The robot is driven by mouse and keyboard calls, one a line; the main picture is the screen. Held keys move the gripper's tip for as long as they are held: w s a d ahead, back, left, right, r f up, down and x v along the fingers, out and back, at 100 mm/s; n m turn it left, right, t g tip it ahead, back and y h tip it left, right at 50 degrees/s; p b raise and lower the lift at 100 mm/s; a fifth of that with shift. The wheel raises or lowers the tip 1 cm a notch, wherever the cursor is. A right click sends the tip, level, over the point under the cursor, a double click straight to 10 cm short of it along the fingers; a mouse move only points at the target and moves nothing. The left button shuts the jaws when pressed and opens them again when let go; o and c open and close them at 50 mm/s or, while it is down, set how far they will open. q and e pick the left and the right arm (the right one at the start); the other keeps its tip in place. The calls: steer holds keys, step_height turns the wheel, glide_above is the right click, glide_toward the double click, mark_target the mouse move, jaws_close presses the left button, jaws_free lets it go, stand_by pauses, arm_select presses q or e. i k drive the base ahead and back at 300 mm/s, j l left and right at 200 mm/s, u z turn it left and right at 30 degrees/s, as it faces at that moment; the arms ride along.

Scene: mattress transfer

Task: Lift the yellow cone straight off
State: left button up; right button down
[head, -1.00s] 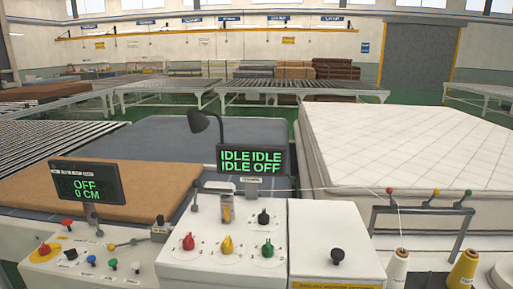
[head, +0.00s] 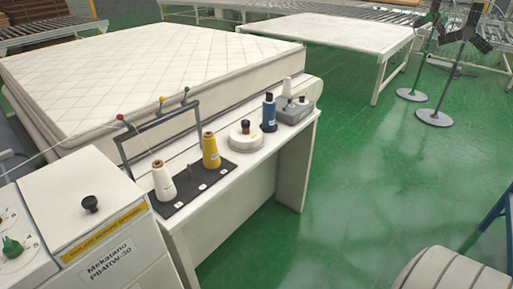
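The yellow cone (head: 210,152) stands upright on a dark mat (head: 203,178) on the white side table (head: 283,146). To its left on the same mat stands a white cone (head: 164,184), with a short dark peg (head: 189,171) between them. Neither of my grippers is in view, and nothing is touching the yellow cone. A thread runs from the left toward the thread guide frame (head: 150,127) behind the cones; its exact path near them is too thin to follow.
Right of the yellow cone are a white round object (head: 246,136), a blue spool (head: 269,111) and a grey device (head: 295,109). A mattress (head: 150,75) lies behind. The machine cabinet (head: 95,215) stands at left. Green floor (head: 370,180) is open at right.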

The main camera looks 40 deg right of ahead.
mark_target(212, 160)
steer(key=z, duration=0.8)
steer(key=i+l, duration=0.1)
